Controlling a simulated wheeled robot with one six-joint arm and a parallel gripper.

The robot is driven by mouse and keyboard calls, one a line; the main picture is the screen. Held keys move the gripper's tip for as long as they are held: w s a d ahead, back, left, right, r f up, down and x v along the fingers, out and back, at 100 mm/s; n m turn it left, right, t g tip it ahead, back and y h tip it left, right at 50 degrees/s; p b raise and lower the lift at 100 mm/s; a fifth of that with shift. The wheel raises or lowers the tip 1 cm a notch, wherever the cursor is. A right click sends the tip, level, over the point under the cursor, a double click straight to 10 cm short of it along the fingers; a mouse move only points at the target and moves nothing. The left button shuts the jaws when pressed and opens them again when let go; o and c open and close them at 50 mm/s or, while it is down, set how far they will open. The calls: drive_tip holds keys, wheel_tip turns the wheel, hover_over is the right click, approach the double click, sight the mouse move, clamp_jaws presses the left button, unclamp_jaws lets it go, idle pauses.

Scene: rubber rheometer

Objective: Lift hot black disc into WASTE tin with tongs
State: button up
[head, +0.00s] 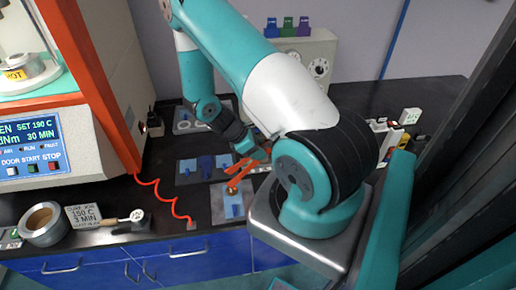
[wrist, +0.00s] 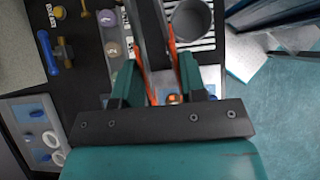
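My gripper (head: 262,152) is low over the dark bench, near its front edge. In the wrist view, my gripper's two teal fingers (wrist: 155,78) stand apart, with one orange arm of the tongs (wrist: 139,50) along the inner side of each. It looks closed on the tongs, which also show in the head view (head: 240,167), above a grey plate with a blue holder (head: 233,203). A grey round open pot (wrist: 192,18) lies beyond the fingers in the wrist view; no WASTE label is readable. I cannot make out the black disc.
A coiled red cable (head: 165,200) crosses the bench. Blue holders (head: 205,166) lie behind the tongs.

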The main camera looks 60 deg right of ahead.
wheel_tip(320, 180, down, 7)
drive_tip(key=b, duration=0.4)
drive_tip(key=shift+r, duration=0.2)
drive_tip(key=c, duration=0.7)
drive_tip(key=shift+o, duration=0.2)
wheel_tip(320, 180, up, 12)
drive_tip(key=p, duration=0.9)
drive_tip(key=w+a+f+n+t+h+b, duration=0.25)
drive_tip(key=w+a+n+t+b, duration=0.55)
drive_tip(key=w+n, duration=0.4)
drive_tip(key=w+a+n+t+y+b, duration=0.2)
drive_tip(key=a+n+b, duration=0.2)
drive_tip(key=a+n, duration=0.2)
drive_tip(key=w+a+r+n+t+y+b, duration=0.1)
drive_tip(key=w+a+n+t+y+b, duration=0.1)
drive_tip(key=a+n, duration=0.4)
drive_tip(key=w+a+y+b, duration=0.1)
drive_tip(key=a+b, duration=0.1)
drive_tip(key=a, duration=0.1)
drive_tip(key=shift+w+r+t, duration=0.25)
drive_tip(key=shift+r+t, duration=0.05)
